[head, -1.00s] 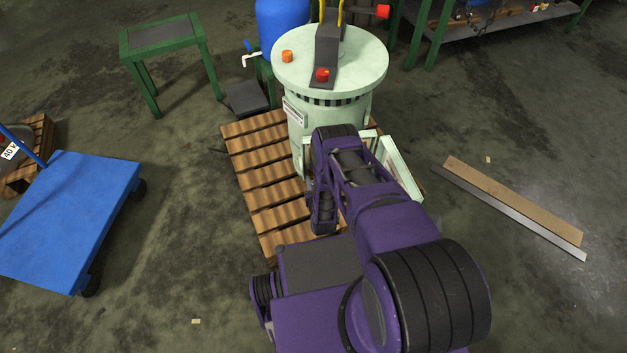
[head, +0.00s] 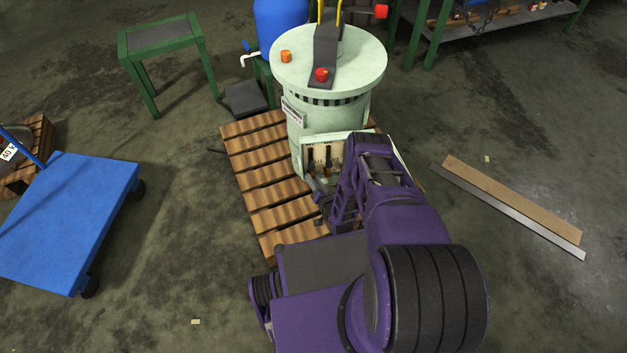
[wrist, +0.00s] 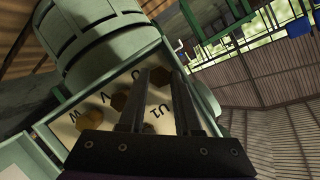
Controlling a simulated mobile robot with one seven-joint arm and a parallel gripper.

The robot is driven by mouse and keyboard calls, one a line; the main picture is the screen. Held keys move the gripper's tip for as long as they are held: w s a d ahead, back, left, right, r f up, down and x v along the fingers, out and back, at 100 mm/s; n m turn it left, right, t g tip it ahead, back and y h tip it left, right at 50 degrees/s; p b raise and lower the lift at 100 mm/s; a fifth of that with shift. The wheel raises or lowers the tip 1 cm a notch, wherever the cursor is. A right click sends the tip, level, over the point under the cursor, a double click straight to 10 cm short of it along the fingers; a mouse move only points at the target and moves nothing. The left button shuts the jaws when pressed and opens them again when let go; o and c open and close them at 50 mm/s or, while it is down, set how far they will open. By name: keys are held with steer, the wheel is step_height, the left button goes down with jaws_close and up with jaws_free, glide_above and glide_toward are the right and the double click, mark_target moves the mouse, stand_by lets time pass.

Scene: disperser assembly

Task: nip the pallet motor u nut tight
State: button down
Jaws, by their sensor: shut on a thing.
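The motor (head: 330,120) is a pale green drum standing upright on a wooden pallet (head: 262,190). Its open terminal box (head: 309,152) faces me, partly covered by my arm. In the wrist view the box's cream board (wrist: 62,130) carries the letters W, V, U and U1. Brass hex nuts sit by W (wrist: 88,119) and V (wrist: 118,101). My gripper (wrist: 164,74) reaches into the box, its two dark fingers around the U nut (wrist: 159,76). It is shut on this nut, which the fingers partly hide.
The box walls stand close around my fingers. A blue trolley (head: 65,215) is at the left, a green stand (head: 160,45) at the back left. Metal and wood strips (head: 510,205) lie on the floor at right. The floor between is clear.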

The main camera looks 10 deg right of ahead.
steer(key=shift+w+d+m, duration=0.1)
steer(key=shift+m, duration=0.4)
steer(key=shift+y, duration=0.3)
steer(key=c, duration=0.6)
jaws_free()
steer(key=shift+s, duration=0.25)
